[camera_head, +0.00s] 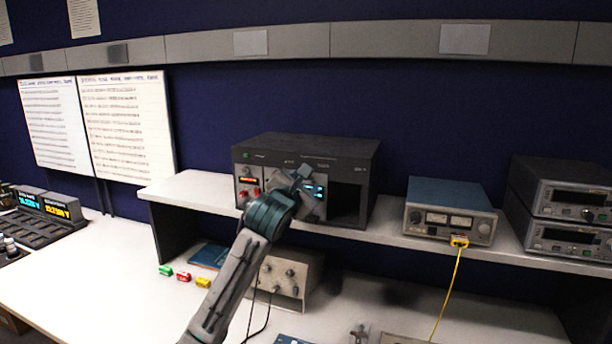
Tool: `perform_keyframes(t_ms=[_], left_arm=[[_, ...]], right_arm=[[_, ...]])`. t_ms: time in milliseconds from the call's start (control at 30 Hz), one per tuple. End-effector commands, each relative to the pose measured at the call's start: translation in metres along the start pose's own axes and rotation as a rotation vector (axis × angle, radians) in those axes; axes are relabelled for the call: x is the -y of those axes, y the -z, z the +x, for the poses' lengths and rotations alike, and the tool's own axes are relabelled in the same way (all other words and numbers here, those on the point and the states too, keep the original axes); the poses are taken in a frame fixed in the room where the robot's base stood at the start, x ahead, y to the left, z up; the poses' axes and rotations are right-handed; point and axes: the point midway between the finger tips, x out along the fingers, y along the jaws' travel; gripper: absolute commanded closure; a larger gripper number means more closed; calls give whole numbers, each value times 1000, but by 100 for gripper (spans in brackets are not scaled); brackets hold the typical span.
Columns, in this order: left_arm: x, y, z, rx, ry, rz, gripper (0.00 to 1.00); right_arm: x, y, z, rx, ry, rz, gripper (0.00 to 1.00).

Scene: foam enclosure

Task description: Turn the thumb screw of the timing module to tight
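A dark instrument rack (362,152) stands on the white shelf, its front toward me. Its left bay holds a module with a red display (248,180). Next to it is a module with a blue display (317,192), partly hidden behind my gripper. The right bay (345,204) is dark and looks empty. No label tells which one is the timing module, and I cannot make out a thumb screw. My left gripper (300,178) is at the front of the blue-display module. Its fingertips are too small to tell open from shut or touching from apart. My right gripper is not seen.
A blue-topped meter box (450,209) with a yellow cable (448,290) and stacked grey instruments (568,206) stand right on the shelf (190,188). Below are a beige box (291,274) and small green, red and yellow blocks (183,276).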

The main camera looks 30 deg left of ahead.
Motion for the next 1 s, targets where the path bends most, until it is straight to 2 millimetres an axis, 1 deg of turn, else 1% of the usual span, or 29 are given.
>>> perform_keyframes(t_ms=[100,367,400,567,600,833,1000], left_arm=[[0,0,7,0,1,-1,61],[1,1,8,0,0,0,61],[1,1,8,0,0,0,65],[1,1,8,0,0,0,97],[1,1,8,0,0,0,100],[1,1,8,0,0,11,100],[1,1,8,0,0,64,100]], right_arm=[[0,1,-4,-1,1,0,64],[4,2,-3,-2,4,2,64],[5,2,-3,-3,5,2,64],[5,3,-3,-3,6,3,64],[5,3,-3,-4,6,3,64],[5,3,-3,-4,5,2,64],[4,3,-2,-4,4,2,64]])
